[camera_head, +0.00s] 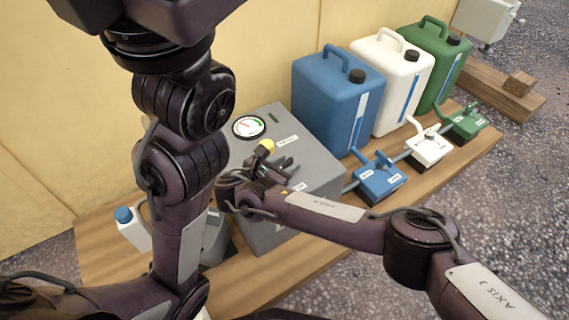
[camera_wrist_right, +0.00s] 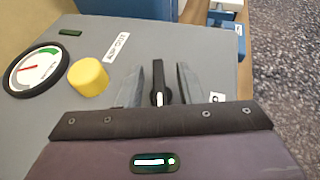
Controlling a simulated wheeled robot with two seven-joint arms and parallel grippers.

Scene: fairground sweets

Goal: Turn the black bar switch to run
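The black bar switch (camera_wrist_right: 158,82) is on the top face of a grey box (camera_wrist_right: 200,30), with a white line on the bar's near end. In the right wrist view my right gripper (camera_wrist_right: 157,80) is open, with one grey finger on each side of the bar. Small gaps show between bar and fingers, so I cannot see contact. In the head view my right gripper (camera_head: 278,172) is over the grey box (camera_head: 318,158) and largely hides the switch. A white label (camera_wrist_right: 217,97) beside the right finger is partly hidden. My left gripper is not in view.
On the box are a yellow knob (camera_wrist_right: 88,76), a round gauge (camera_wrist_right: 37,69), a dark green indicator (camera_wrist_right: 70,32) and an "AIR OUT" label (camera_wrist_right: 117,46). Blue (camera_head: 328,100), white (camera_head: 395,80) and green (camera_head: 436,62) canisters stand right of it on a wooden board (camera_head: 270,275).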

